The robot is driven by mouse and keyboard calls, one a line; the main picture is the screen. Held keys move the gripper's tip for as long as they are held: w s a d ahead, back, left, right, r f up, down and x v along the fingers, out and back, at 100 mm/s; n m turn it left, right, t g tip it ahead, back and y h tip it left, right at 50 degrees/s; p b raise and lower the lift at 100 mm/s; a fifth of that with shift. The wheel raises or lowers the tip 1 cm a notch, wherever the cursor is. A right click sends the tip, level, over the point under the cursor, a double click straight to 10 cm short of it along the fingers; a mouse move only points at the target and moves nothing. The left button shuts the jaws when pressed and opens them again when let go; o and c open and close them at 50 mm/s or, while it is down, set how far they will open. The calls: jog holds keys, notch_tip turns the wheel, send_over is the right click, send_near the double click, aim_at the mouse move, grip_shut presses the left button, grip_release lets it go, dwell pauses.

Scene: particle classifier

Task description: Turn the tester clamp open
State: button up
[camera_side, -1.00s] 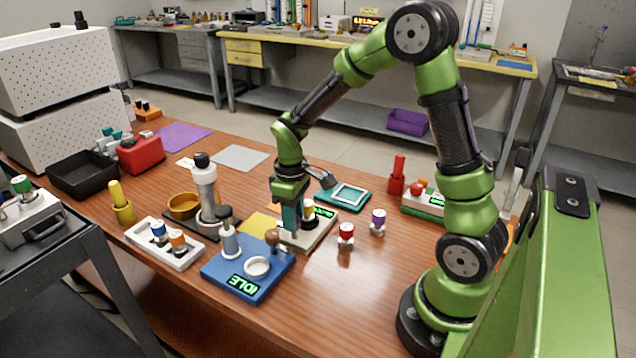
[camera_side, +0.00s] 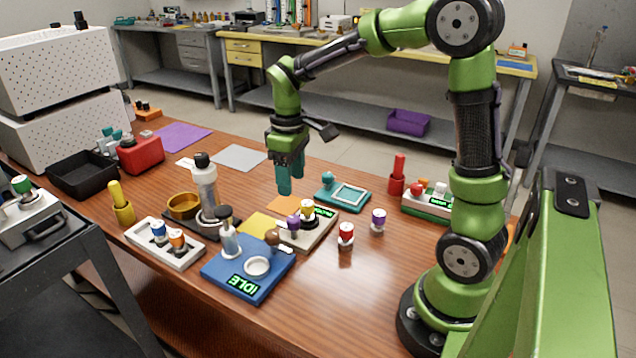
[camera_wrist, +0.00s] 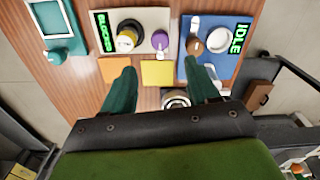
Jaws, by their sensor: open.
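A beige device (camera_side: 318,236) with a green lit display stands mid-table; it also shows in the wrist view (camera_wrist: 143,14). It carries a yellow-capped vial (camera_side: 307,208) in a black holder and a purple knob (camera_side: 293,223), seen in the wrist view (camera_wrist: 163,43). The frames do not make clear which part is the clamp or how it is turned. A blue device (camera_side: 232,280) reading IDLE stands beside it, with a brown knob (camera_side: 272,237) and a white ring. My gripper (camera_side: 291,182) is open and empty, raised above and behind the beige device, its fingers pointing down.
A teal framed device (camera_side: 345,194) sits behind the beige device. Loose red-capped (camera_side: 346,233) and purple-capped (camera_side: 379,220) vials stand to its right. Front-right table is clear.

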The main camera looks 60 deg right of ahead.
notch_tip(320, 180, up, 7)
jog(key=shift+f, duration=0.2)
dwell(0.3)
jog(key=s+a+r+m+t+y, duration=0.1)
jog(key=s+a+m+t+y, duration=0.1)
jog(key=s+a+m+t, duration=0.4)
jog(key=s+a+t, duration=0.1)
jog(key=s+a, duration=0.2)
jog(key=s, duration=0.3)
jog(key=shift+s+r, duration=0.15)
jog(key=shift+s, duration=0.1)
